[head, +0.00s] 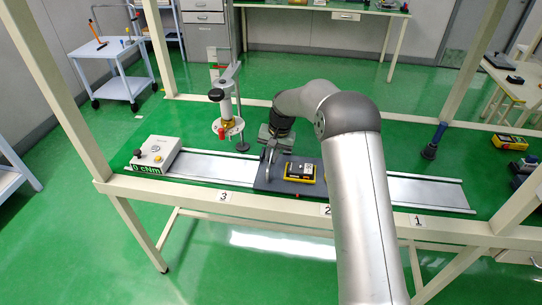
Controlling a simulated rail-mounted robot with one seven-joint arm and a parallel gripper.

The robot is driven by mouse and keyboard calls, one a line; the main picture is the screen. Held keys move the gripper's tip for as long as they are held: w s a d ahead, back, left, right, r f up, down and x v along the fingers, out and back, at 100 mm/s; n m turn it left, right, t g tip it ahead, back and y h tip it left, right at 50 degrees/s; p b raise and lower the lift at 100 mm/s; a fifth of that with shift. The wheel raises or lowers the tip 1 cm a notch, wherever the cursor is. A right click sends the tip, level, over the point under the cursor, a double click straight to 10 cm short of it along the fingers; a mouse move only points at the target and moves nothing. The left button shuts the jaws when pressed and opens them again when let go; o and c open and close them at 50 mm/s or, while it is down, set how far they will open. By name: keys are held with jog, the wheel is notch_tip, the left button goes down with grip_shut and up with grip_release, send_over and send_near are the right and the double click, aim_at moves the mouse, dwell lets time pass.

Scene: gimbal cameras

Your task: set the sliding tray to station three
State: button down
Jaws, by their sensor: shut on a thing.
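The sliding tray (262,184) is a dark grey plate on a silver rail (205,168). It carries a yellow-and-black device (300,172). The tray sits between the label for station three (223,197) and the label for station two (326,210), with its right part near the two. A small red mark at its front edge lies nearer the two. My gripper (270,143) is shut at the dark upright handle (267,163) on the tray's left part.
A white box with knobs (155,153) stands at the rail's left end. A post-mounted tool with a round disc (228,127) stands behind the rail near station three. The label for station one (416,220) is at the right. Frame posts rise at both sides. The rail's left stretch looks clear.

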jog(key=c, duration=1.5)
grip_release()
jog(key=shift+o, duration=0.2)
jog(key=shift+r, duration=0.1)
jog(key=d+r+b, duration=0.1)
jog(key=d+r, duration=0.2)
jog(key=r, duration=1.4)
jog(key=shift+s+d, duration=0.2)
jog(key=shift+s, duration=0.1)
